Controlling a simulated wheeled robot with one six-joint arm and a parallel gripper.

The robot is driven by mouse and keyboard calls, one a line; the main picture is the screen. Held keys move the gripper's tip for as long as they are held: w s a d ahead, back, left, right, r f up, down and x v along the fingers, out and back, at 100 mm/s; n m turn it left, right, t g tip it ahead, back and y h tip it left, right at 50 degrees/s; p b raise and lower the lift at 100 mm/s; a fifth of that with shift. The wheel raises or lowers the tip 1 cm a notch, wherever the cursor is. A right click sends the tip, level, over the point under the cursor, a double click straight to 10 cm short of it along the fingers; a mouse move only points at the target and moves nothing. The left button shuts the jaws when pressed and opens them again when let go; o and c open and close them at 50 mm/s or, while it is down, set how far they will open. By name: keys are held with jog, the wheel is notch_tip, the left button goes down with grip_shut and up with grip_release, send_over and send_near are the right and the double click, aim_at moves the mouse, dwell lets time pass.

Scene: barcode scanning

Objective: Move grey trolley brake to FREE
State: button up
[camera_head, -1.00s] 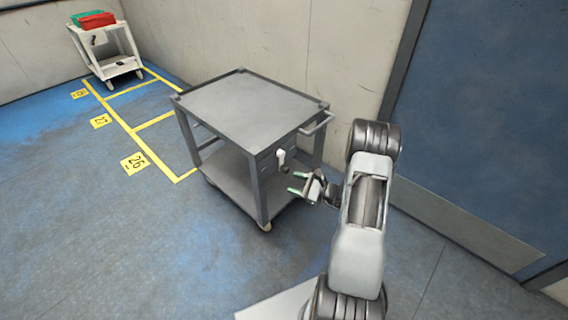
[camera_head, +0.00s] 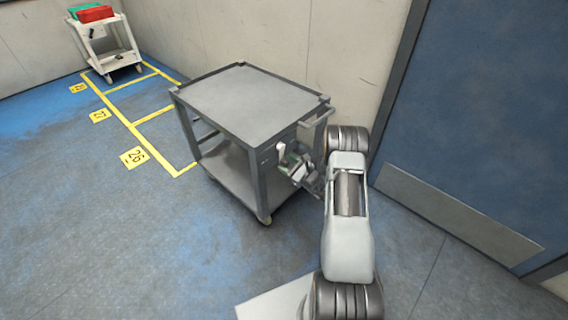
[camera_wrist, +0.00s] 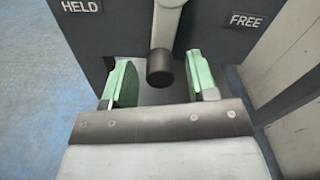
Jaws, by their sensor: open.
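The grey trolley (camera_head: 248,103) stands against the wall in the head view. Its brake lever (camera_wrist: 163,35) shows in the wrist view, a pale arm ending in a dark knob (camera_wrist: 160,68). The lever hangs down, with its knob between the HELD label (camera_wrist: 76,6) at left and the FREE label (camera_wrist: 245,20) at right. My gripper (camera_wrist: 163,82) is open, with one green finger on each side of the knob and a gap visible on both sides. In the head view my gripper (camera_head: 291,163) is at the trolley's near side, partly covering the lever.
A white trolley (camera_head: 106,45) with a red bin (camera_head: 96,14) and a green bin stands at the back left. Yellow floor lines mark numbered bays. A blue door (camera_head: 480,120) is at the right. Blue floor in front of the grey trolley is clear.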

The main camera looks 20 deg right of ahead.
jog(key=shift+x, duration=1.25)
jog(key=shift+c, duration=0.4)
